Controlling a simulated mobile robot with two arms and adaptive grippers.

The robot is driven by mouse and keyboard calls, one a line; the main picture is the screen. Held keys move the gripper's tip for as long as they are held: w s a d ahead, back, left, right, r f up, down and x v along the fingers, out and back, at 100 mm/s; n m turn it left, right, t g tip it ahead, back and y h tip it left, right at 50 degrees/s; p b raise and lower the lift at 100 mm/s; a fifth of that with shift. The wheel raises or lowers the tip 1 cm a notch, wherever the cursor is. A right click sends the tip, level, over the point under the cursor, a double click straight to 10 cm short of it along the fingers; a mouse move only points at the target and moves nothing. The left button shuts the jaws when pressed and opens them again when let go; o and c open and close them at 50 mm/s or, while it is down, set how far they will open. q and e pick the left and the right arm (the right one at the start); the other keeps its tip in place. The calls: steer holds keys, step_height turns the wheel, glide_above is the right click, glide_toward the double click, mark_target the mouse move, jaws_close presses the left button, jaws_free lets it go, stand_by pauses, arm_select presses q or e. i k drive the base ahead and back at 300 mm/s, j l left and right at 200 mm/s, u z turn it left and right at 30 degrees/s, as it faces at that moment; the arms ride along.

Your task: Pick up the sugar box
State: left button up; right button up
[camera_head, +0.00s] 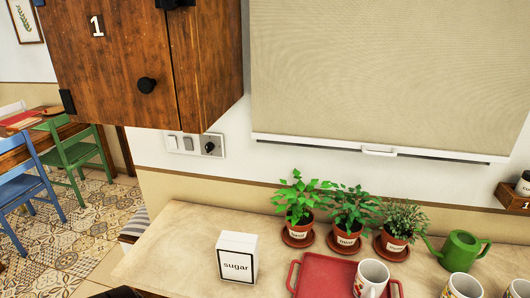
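The sugar box (237,258) is a white box with a dark-framed label reading "sugar". It stands upright on the wooden counter (185,245), left of the red tray. Nothing covers its front. Neither of my grippers can be made out in this view. A small dark shape (120,293) shows at the bottom edge, left of the box; I cannot tell what it is.
A red tray (322,272) lies right of the box, with a white mug (371,278) at its right side. Several potted plants (298,212) and a green watering can (460,250) stand behind. A wooden cabinet (120,75) hangs above left. The counter around the box is clear.

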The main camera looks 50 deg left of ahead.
mark_target(237, 253)
steer(key=u, duration=1.65)
steer(key=k+l+u, duration=0.15)
steer(key=u, duration=0.15)
steer(key=k+l+u, duration=0.1)
steer(key=u, duration=0.2)
